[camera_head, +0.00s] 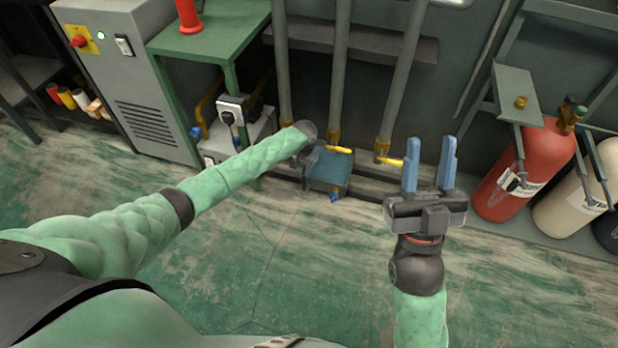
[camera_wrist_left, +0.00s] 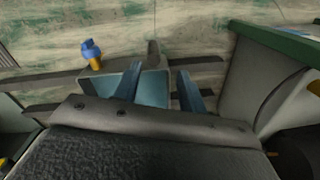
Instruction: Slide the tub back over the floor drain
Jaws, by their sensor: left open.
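The blue tub (camera_head: 329,172) sits low near the wall, beside the pipe feet in the head view. In the left wrist view the tub (camera_wrist_left: 155,88) lies just beyond my left gripper (camera_wrist_left: 158,76), whose two blue fingers are apart and overlap its outline. I cannot tell whether they touch it. In the head view my left gripper (camera_head: 312,154) is at the tub's upper left, mostly hidden by its own wrist. My right gripper (camera_head: 428,168) is open and empty, right of the tub. I cannot make out the floor drain.
Several grey pipes (camera_head: 341,70) with yellow valve handles stand behind the tub. A blue-knobbed valve (camera_wrist_left: 92,54) is beside it. A green bench (camera_head: 215,30) and grey cabinet (camera_head: 130,85) stand left. A red cylinder (camera_head: 527,170) stands right. The front floor is clear.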

